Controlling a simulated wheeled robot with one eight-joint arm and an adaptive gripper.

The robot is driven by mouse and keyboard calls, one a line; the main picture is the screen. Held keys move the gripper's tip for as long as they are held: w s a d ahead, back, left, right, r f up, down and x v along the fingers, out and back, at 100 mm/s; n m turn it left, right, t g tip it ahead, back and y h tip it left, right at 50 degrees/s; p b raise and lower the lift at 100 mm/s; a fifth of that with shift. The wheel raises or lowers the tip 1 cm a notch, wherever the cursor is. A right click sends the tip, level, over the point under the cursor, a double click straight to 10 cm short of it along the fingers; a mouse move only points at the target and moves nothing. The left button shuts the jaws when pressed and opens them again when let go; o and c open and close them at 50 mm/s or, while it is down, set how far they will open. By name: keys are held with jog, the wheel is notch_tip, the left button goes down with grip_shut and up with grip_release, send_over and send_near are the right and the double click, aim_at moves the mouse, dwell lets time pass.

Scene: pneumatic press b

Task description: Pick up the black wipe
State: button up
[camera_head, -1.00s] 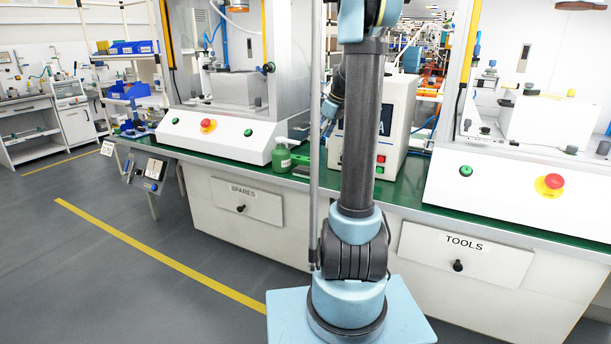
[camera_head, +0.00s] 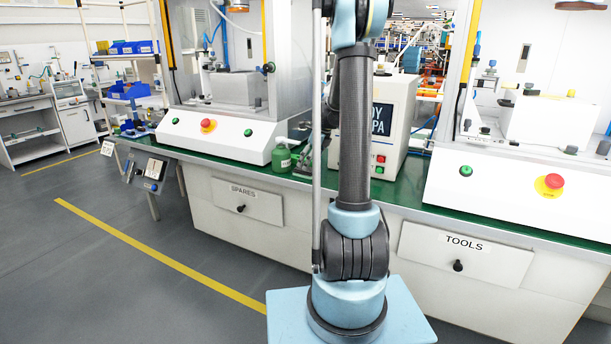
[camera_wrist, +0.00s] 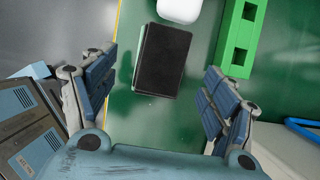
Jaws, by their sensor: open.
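The black wipe (camera_wrist: 162,60) is a dark flat rectangle lying on the green bench top in the wrist view. My gripper (camera_wrist: 160,66) is open above it, with one finger to its left and one to its right. The wipe lies between the fingers in the picture, and neither finger appears to touch it. In the head view the gripper is partly hidden behind my arm, near the green bottle, and I cannot make out the wipe there.
A white rounded object (camera_wrist: 179,9) sits at the wipe's far edge. A green block with square holes (camera_wrist: 240,38) stands to the right. The green bottle (camera_head: 281,158) and a white box-like machine (camera_head: 393,120) stand on the bench. Bare green surface surrounds the wipe's near side.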

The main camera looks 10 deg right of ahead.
aim_at(305, 172)
jog(key=shift+x, duration=2.05)
jog(key=shift+f, duration=0.2)
jog(key=shift+c, duration=0.3)
jog(key=c, duration=1)
